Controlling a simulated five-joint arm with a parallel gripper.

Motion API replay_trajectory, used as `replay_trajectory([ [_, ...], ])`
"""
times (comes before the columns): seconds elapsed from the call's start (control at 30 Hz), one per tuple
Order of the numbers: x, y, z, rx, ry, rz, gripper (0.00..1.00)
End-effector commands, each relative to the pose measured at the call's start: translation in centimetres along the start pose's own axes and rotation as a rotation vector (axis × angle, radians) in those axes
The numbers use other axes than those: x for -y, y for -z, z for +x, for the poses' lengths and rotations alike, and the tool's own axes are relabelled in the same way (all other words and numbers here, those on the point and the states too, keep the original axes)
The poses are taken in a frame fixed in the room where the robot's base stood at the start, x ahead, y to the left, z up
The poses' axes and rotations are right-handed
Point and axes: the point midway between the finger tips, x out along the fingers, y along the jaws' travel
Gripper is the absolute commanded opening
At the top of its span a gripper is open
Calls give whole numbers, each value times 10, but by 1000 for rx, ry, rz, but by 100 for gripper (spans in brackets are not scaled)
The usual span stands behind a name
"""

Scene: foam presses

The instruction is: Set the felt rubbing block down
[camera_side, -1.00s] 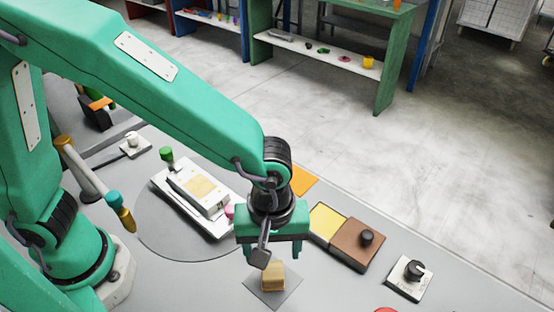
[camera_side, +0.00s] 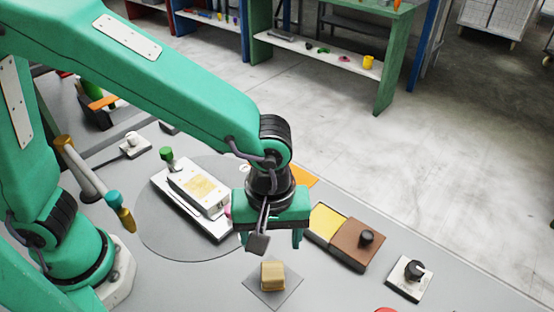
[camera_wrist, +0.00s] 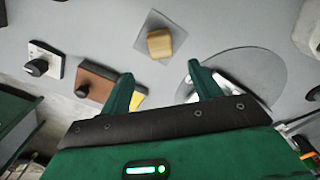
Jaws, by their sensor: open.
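The felt rubbing block (camera_side: 272,275) is a small tan block standing on a grey square mat (camera_side: 292,289) on the bench. In the wrist view the block (camera_wrist: 159,43) sits on the same mat (camera_wrist: 141,42), beyond my fingertips. My gripper (camera_side: 270,243) is green, open and empty, above and behind the block in the side view. In the wrist view its two fingers (camera_wrist: 160,80) are spread apart, with clear bench between them and the block. Nothing touches the block except the mat below it.
A white press plate with a tan pad (camera_side: 200,188) stands on a dark grey disc (camera_side: 165,240) left of my gripper. A yellow and brown box with a black knob (camera_side: 350,242) and a knob switch (camera_side: 411,278) stand to the right. Bare bench surrounds the mat.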

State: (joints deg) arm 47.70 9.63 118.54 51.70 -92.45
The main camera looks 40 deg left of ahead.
Motion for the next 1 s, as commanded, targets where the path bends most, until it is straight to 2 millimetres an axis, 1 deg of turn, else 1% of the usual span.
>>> replay_trajectory([
  [0.17,5,15,-11,0,-25,29,63],
  [0.27,12,32,-22,-4,-52,69,63],
  [0.37,23,53,-36,-15,-87,122,63],
  [0.5,46,84,-57,-46,-142,213,63],
  [0.57,57,97,-66,-66,-163,254,63],
  [0.7,85,122,-82,-121,-204,350,63],
  [0.9,128,150,-101,-223,-238,486,63],
  [1.0,151,160,-108,-282,-242,554,63],
])
